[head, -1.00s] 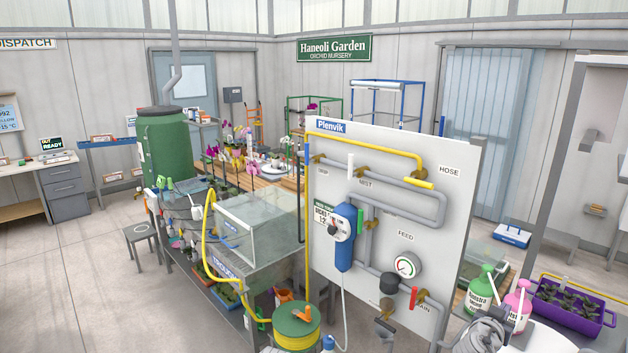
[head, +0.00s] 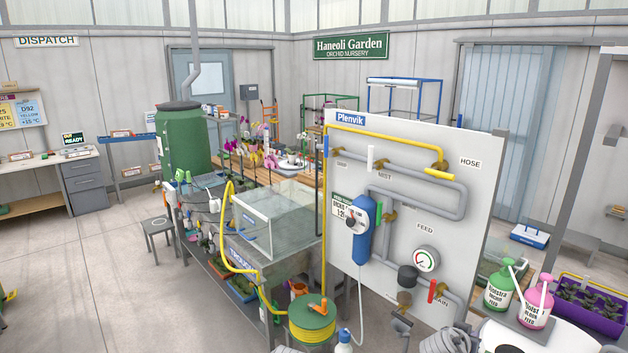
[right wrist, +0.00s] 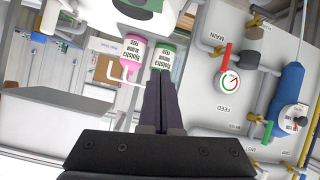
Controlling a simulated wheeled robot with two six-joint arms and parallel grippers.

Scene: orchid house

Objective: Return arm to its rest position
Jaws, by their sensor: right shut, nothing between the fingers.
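My right gripper (right wrist: 160,76) shows in the right wrist view, its two dark fingers together and nothing between them. Beyond its tips in that upside-down view are a pink bottle (right wrist: 132,58) and a green bottle (right wrist: 168,60). A small grey part of what looks like my right arm shows at the bottom edge of the head view, right of centre. Its fingers cannot be made out there. My left gripper is not in the head view.
The white Plenvik panel (head: 455,200) with pipes and a gauge (head: 426,260) stands ahead. The green bottle (head: 499,290), pink bottle (head: 537,304) and purple planter (head: 595,312) are at right. A yellow hose reel (head: 312,322) is at front.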

